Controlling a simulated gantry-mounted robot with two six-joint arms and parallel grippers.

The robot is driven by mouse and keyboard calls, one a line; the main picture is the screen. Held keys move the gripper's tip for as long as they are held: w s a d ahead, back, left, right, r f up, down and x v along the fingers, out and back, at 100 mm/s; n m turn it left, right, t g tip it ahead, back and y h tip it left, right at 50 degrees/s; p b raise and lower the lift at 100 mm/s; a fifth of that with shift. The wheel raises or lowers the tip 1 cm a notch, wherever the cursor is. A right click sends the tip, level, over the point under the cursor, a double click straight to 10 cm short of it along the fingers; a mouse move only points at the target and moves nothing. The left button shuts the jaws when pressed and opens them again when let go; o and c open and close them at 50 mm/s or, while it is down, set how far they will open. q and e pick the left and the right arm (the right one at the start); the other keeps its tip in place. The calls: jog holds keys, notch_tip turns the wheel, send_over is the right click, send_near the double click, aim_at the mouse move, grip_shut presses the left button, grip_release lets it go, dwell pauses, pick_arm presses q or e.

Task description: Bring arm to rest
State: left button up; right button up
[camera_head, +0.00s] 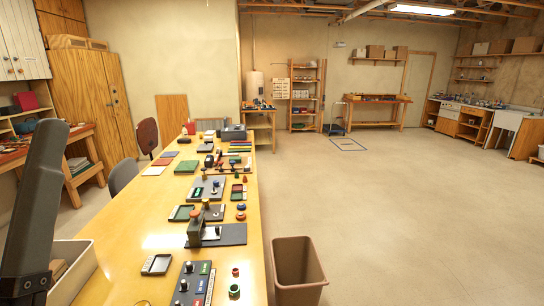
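A dark grey arm link of mine (35,205) rises at the left edge of the head view, partly over a pale open box. It ends in a dark joint at the lower left. Neither of my grippers shows, so I cannot see their fingers or anything in them. No right arm is in view.
A long yellow table (130,225) carries dark boards with knobs, small trays and coloured pieces, mostly along its right side. A pale box (85,262) stands at its near left. A brown bin (298,270) stands on the floor to the right.

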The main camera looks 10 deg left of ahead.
pick_arm(q)
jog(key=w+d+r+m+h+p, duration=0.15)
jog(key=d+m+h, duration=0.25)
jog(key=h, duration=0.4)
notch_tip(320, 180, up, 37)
jog(key=p, duration=3.7)
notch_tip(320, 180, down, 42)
jog(key=b, duration=4.1)
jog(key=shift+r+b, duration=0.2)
jog(key=shift+b, duration=0.2)
